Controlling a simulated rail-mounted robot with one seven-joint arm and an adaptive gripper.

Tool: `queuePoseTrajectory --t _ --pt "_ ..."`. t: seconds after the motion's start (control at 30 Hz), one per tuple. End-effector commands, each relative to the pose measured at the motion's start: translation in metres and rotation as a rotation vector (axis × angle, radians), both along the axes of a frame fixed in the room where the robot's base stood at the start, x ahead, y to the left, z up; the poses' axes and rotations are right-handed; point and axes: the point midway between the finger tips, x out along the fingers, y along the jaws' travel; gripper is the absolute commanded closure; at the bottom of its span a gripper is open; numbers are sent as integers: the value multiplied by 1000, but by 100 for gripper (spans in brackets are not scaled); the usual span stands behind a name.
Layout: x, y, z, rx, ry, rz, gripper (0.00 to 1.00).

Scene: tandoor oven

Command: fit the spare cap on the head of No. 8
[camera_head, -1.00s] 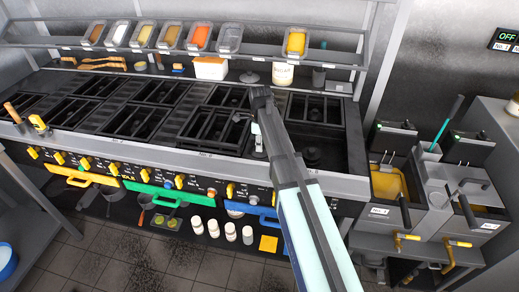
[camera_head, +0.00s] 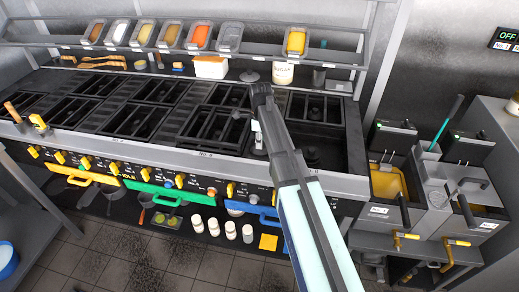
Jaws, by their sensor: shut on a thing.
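My gripper (camera_head: 258,138) points down near the front of the black range, left of the bare burner spot at the right end. My own arm partly hides it. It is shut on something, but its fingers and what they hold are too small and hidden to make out. A dark grate (camera_head: 205,127) lies just left of it. A dark round burner head (camera_head: 311,155) shows at the front right, with no grate over it. Number plates on the range's front edge are too small to read surely. I cannot make out the spare cap with certainty.
A dark flat disc (camera_head: 249,77) lies on the lower shelf beside a white tub (camera_head: 283,73). Coloured food trays (camera_head: 200,38) fill the upper shelf. Fryers (camera_head: 390,182) stand at the right. Knobs and coloured handles (camera_head: 165,196) line the range's front.

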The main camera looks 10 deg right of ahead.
Motion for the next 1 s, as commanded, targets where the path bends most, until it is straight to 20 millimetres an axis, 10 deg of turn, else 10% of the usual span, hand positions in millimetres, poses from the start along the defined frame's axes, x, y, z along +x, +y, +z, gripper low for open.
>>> queuePoseTrajectory --t 1.0 --pt "0 0 45 0 0 0 100"
